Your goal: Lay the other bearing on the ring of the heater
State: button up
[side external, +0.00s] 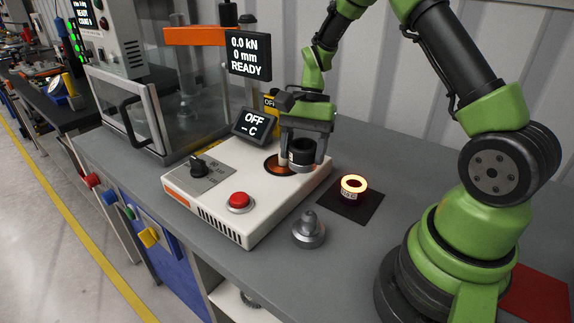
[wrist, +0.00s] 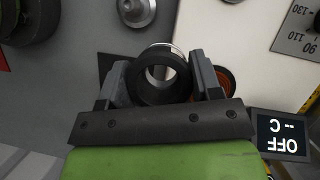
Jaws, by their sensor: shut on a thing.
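My gripper (side external: 303,152) is shut on a dark ring-shaped bearing (side external: 302,147), upright between the two fingers. The bearing (wrist: 160,86) also shows between the fingers in the wrist view. The white heater (side external: 250,196) has a copper-coloured ring (side external: 276,164) on its top, partly hidden by my gripper. In the wrist view, the ring (wrist: 226,82) shows beside the right finger, so the bearing appears off to one side of it. I cannot tell the bearing's exact height. Another bearing (side external: 354,186), glowing orange on top, sits on a dark mat (side external: 348,207) right of the heater.
A metal stepped part (side external: 309,233) stands in front of the mat. The heater has a red button (side external: 239,202), a knob (side external: 198,164) and a display (side external: 255,125) reading OFF. A press with a clear guard (side external: 130,105) stands behind left.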

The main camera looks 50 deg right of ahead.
jog(key=w+d+r+m+t, duration=0.1)
jog(key=w+m, duration=0.1)
jog(key=w+d+r+m+t, duration=0.1)
jog(key=w+d+m, duration=0.1)
jog(key=w, duration=0.1)
jog(key=w+d+r+m, duration=0.1)
jog(key=w+r+m, duration=0.1)
jog(key=w+m, duration=0.1)
jog(key=shift+w+d+t, duration=0.25)
jog(key=shift+d+t, duration=0.15)
jog(key=shift+w+d+f, duration=0.15)
jog(key=shift+f, duration=0.15)
jog(key=shift+m, duration=0.3)
notch_tip(320, 180, down, 9)
jog(key=shift+f, duration=0.1)
jog(key=shift+f, duration=0.1)
jog(key=o, duration=1.1)
